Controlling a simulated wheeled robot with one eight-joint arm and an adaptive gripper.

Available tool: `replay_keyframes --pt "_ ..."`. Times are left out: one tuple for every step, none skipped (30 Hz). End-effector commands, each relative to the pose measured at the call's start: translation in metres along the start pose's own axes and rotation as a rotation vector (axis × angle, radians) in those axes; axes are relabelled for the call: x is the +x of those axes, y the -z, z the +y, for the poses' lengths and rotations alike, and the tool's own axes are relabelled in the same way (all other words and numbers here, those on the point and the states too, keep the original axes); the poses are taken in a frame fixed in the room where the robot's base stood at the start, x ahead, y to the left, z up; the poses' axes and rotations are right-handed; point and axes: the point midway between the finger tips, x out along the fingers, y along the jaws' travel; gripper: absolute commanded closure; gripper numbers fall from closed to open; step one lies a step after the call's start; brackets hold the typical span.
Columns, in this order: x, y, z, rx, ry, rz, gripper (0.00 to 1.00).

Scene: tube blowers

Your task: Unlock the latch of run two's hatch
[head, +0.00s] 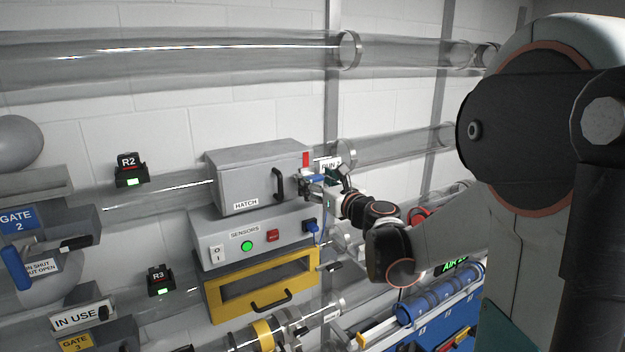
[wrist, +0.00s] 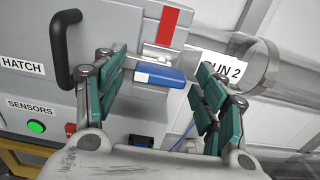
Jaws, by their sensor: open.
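The grey hatch box (head: 240,180) labelled HATCH sits on run two's clear tube, with a black pull handle (head: 278,186) on its front; the handle also shows in the wrist view (wrist: 58,48). The latch has a blue lever (wrist: 160,75) on a metal mount at the box's right edge, lying roughly sideways. A red plate (wrist: 168,27) is above it. My gripper (head: 312,184) is at the latch. In the wrist view its green-padded fingers (wrist: 160,85) are open, one on each side of the lever. I cannot tell whether either finger touches it.
A RUN 2 label (wrist: 218,68) and the clear tube (wrist: 262,68) lie close to the right finger. Below the hatch is the SENSORS box (head: 225,240) with a green light and red button, then a yellow-framed drawer (head: 218,305). Gate 2 (head: 70,225) stands at the left.

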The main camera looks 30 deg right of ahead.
Motion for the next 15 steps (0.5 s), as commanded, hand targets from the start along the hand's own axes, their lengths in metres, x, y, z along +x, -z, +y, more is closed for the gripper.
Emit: replay_keyframes --pt "-0.0001 0.0001 -0.0001 0.0 0.0 0.0 0.35" --pt "-0.0001 0.0001 -0.0001 0.0 0.0 0.0 0.35" --pt "-0.0001 0.0001 0.0 0.0 0.0 0.0 0.35" --pt "-0.0001 0.0001 0.0 0.0 0.0 0.0 0.35" --pt "-0.0001 0.0001 0.0 0.0 0.0 0.0 0.42" --pt "0.0 0.0001 0.0 0.0 0.0 0.0 0.51" --pt "-0.0001 0.0 0.0 0.0 0.0 0.0 0.58" --pt "0.0 0.0 0.0001 0.0 0.0 0.0 0.64" --pt "0.0 0.0 0.0001 0.0 0.0 0.0 0.74" --pt "0.0 0.0 0.0001 0.0 0.0 0.0 0.79" --pt "0.0 0.0 0.0001 0.0 0.0 0.0 0.79" --pt "0.0 0.0 0.0001 0.0 0.0 0.0 0.79" --pt "0.0 0.0 0.0002 0.0 0.0 0.0 0.79" --pt "0.0 0.0 0.0002 0.0 0.0 0.0 0.79" --pt "0.0 0.0 0.0002 -0.002 0.0 0.0 0.79"
